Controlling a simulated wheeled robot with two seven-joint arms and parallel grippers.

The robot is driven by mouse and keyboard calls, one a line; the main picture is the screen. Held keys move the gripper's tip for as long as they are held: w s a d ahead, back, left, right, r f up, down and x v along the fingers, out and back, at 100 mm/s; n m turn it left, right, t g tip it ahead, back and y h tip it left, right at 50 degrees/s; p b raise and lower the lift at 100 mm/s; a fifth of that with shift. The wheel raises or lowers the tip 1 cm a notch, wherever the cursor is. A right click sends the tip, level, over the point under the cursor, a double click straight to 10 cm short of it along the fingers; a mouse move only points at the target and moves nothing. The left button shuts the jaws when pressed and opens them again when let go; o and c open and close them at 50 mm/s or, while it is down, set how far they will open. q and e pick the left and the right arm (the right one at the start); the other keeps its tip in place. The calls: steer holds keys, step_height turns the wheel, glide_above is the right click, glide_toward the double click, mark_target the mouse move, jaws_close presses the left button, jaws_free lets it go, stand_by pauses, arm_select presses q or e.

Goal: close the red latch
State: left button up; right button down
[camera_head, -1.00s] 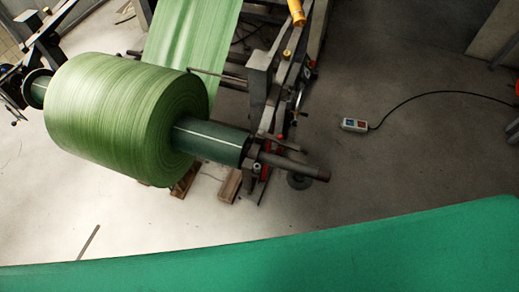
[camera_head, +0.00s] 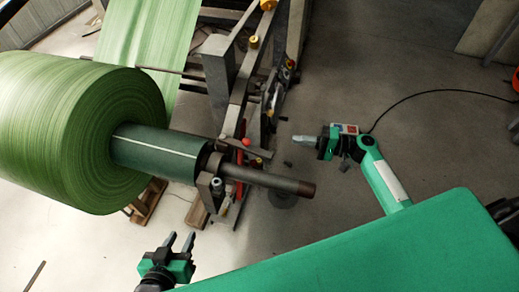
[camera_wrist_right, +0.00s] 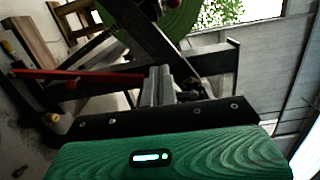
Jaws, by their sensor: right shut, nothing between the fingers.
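The red latch shows in the head view as a small red knob (camera_head: 246,142) beside the roll's shaft end, on the machine frame. In the right wrist view a long red bar (camera_wrist_right: 75,74) runs from the left edge to near my fingers; I take it for the latch's lever. My right gripper (camera_head: 297,139) is shut and empty, pointing left, right of the red knob and apart from it in the head view. Its fingers (camera_wrist_right: 157,84) show closed in the wrist view. My left gripper (camera_head: 182,238) is open and empty, below the shaft.
A big green roll (camera_head: 70,130) sits on a shaft (camera_head: 270,179) whose bare end juts right, between my two grippers in the picture. The grey machine frame (camera_head: 222,75) stands behind. A cable (camera_head: 420,97) lies on the floor at right, where the floor is mostly clear.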

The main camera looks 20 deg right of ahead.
mark_target(245, 143)
arm_select(q)
steer(key=shift+a+r, duration=0.15)
steer(key=shift+a, duration=0.25)
arm_select(e)
steer(key=w+a, duration=0.1)
steer(key=a, duration=1)
steer(key=shift+w+a+r, duration=0.3)
steer(key=shift+w+r, duration=0.05)
